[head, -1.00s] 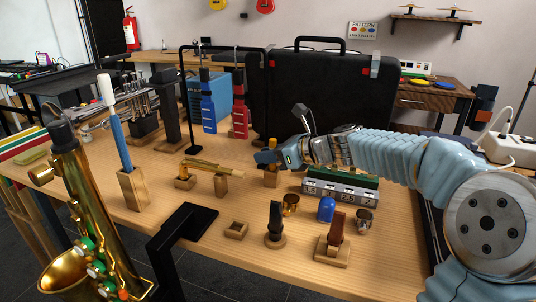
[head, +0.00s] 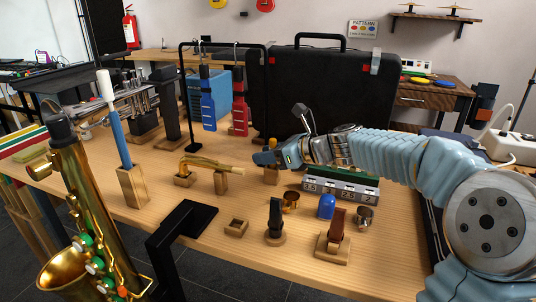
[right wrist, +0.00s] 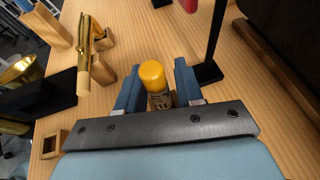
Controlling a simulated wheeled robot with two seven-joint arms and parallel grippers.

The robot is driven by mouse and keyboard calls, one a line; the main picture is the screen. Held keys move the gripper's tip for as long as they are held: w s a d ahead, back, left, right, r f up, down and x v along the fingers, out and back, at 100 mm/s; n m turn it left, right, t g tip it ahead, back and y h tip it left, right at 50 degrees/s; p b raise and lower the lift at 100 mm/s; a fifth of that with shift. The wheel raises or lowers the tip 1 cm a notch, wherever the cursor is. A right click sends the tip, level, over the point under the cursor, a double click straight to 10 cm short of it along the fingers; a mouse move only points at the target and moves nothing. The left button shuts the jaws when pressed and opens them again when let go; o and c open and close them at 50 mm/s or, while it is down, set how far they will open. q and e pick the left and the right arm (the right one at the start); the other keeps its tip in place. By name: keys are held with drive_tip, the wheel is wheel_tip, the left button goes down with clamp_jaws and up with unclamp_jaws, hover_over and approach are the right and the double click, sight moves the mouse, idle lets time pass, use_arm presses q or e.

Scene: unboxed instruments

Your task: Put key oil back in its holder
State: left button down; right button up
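The key oil, a small bottle with a yellow cap (right wrist: 153,74), stands upright between the fingers of my right gripper (right wrist: 158,88). The fingers are apart, one on each side of it, and do not appear closed on it. In the head view the right gripper (head: 267,158) hides most of the bottle; its yellow cap (head: 271,142) shows just above, and a wood-coloured part (head: 271,176) shows below. A small, empty square wooden holder (head: 236,228) sits nearer the table's front edge; it also shows in the right wrist view (right wrist: 51,144). My left gripper is not in view.
A brass mouthpiece-like tube (head: 213,163) lies on wooden supports left of the gripper. A black stand post (right wrist: 213,40) is close to the right finger. A black case (head: 320,95) stands behind. Cups, a blue piece (head: 327,206) and wooden stands fill the front right.

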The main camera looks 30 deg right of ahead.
drive_tip(key=shift+o, duration=1)
drive_tip(key=v, duration=1.3)
drive_tip(key=shift+s+d, duration=0.25)
drive_tip(key=shift+s, duration=0.05)
